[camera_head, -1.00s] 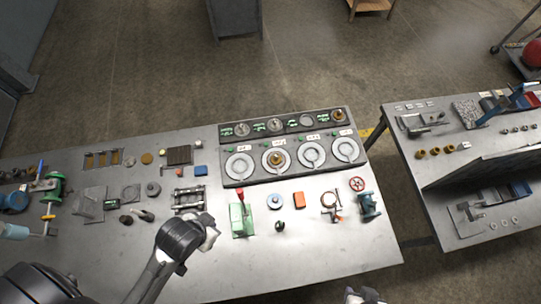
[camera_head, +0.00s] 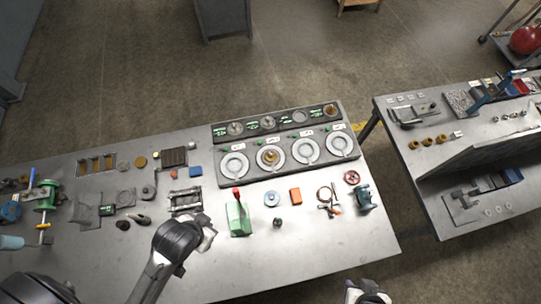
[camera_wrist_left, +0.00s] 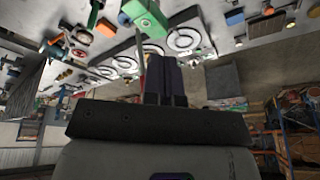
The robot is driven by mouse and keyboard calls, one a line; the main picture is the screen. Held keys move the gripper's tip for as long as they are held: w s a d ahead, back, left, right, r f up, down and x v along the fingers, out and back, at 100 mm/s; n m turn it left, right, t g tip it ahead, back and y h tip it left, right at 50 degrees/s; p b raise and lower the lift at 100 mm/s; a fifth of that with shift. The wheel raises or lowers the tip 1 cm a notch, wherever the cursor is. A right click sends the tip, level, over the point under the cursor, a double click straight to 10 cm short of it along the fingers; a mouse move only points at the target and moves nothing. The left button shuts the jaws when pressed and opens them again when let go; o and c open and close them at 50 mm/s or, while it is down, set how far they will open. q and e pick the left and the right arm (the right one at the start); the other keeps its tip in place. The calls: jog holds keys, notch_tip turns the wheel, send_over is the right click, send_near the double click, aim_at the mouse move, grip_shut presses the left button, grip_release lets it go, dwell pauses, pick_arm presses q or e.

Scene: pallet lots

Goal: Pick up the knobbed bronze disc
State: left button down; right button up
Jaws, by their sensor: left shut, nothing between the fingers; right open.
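A bronze disc with a raised knob (camera_head: 269,156) sits on the second large white ring of the grey panel. Another bronze piece (camera_head: 331,111) sits in the last small recess of the back row; whether it has a knob is hard to tell. A flat bronze disc (camera_head: 141,162) lies on the table at the left. My left gripper (camera_head: 208,234) is above the table's front half, left of the green block and clear of the bronze pieces. Its fingers are shut and empty in the left wrist view (camera_wrist_left: 165,78). My right gripper (camera_head: 368,291) is open at the bottom edge, partly cut off, far from the discs.
The grey panel (camera_head: 228,181) stands at the table's back right. The front right table area is clear.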

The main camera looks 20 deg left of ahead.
pick_arm(q)
jog(key=c, duration=0.8)
grip_release()
jog(key=shift+d, duration=0.15)
